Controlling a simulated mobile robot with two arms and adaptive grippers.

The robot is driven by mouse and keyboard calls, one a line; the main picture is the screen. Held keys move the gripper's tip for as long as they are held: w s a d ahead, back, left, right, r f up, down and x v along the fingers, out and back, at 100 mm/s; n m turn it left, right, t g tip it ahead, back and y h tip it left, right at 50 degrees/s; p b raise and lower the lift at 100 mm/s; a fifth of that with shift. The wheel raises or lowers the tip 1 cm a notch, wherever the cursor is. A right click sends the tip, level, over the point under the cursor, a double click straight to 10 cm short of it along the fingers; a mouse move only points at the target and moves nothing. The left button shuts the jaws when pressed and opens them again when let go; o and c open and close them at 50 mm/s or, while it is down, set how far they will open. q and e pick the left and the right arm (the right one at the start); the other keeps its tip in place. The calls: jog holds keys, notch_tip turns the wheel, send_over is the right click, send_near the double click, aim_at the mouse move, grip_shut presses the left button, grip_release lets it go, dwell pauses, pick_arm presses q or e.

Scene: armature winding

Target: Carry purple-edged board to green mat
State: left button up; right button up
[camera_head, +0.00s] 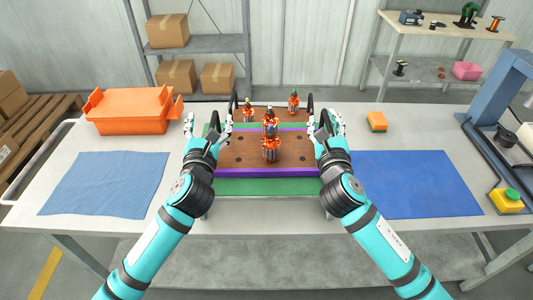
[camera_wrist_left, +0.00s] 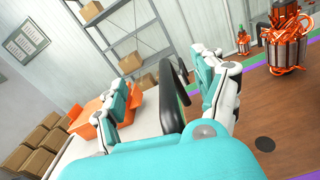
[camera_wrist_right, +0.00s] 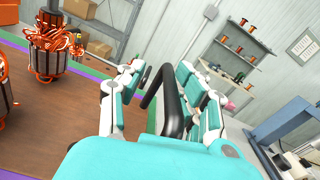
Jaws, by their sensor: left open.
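The purple-edged board (camera_head: 295,155) has a brown top and lies over the green mat (camera_head: 265,187), whose strips show in front of and behind it. I cannot tell whether they touch. Orange-wound armatures (camera_head: 271,150) stand upright on the board along its middle. My left gripper (camera_head: 208,124) is open at the board's left end, with its fingers on either side of a black handle (camera_wrist_left: 174,95). My right gripper (camera_head: 326,123) is at the right end, its fingers apart on either side of the other black handle (camera_wrist_right: 168,100).
A light blue cloth (camera_head: 105,185) lies left and a dark blue mat (camera_head: 415,183) right. An orange bin (camera_head: 130,110) stands at the back left. An orange block (camera_head: 377,121), a green-button box (camera_head: 507,199) and a blue press (camera_head: 500,100) are on the right.

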pick_arm(q)
jog(key=shift+r, duration=0.1)
pick_arm(e)
jog(key=shift+r, duration=0.15)
pick_arm(q)
jog(key=s, duration=1.2)
jog(key=shift+a, duration=0.1)
pick_arm(e)
jog(key=o, duration=0.8)
jog(key=shift+s, duration=0.1)
jog(key=s, duration=1.2)
